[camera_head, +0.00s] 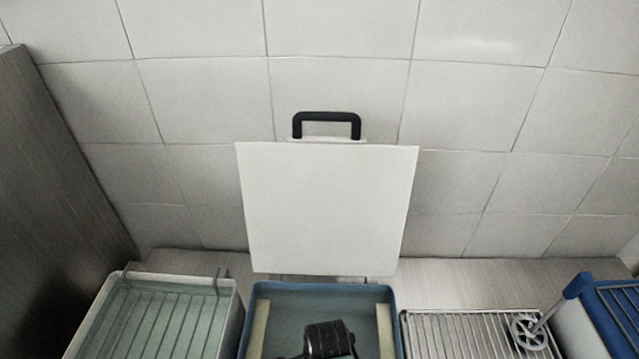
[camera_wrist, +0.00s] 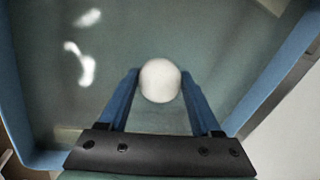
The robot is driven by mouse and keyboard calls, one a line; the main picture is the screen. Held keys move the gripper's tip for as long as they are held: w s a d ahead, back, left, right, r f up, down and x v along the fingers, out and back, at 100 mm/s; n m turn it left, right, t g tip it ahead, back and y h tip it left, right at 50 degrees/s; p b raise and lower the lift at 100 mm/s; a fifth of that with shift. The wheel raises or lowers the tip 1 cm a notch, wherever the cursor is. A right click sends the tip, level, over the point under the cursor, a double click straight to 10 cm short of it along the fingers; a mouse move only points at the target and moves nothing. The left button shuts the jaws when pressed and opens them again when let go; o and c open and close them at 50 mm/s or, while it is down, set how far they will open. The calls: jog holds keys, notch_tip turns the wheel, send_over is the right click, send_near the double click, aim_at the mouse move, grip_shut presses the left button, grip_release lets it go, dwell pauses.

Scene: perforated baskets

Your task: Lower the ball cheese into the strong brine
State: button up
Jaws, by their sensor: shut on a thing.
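A white ball (camera_wrist: 160,81), the ball cheese, sits between the two blue fingers of my gripper (camera_wrist: 160,84) in the wrist view. The fingers are shut on it. Below it is the blue tub (camera_wrist: 22,125) with greenish, clear liquid inside. In the head view the dark wrist of my gripper (camera_head: 328,340) is over the blue tub (camera_head: 322,288) at the bottom middle, and the ball is hidden there. I cannot tell whether the ball touches the liquid. No label shows how strong the liquid is.
A pale tub (camera_head: 118,280) with liquid and a wire rack stands left. A white lid (camera_head: 327,208) with a black handle stands upright behind the blue tub. Right are a wire rack (camera_head: 455,325), a perforated round tool (camera_head: 528,330) and a blue-edged container (camera_head: 590,290).

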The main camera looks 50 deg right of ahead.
jog(key=o, duration=1.5)
jog(key=p+v, duration=0.2)
jog(key=w+p+v, duration=0.1)
jog(key=p+v, duration=0.2)
jog(key=d+p+v, duration=0.1)
jog(key=p+v, duration=0.1)
jog(key=p, duration=0.1)
jog(key=shift+w+a+r, duration=0.1)
jog(key=shift+w+r, duration=0.05)
jog(key=shift+r, duration=0.45)
jog(key=shift+v, duration=0.95)
jog(key=shift+w, duration=0.2)
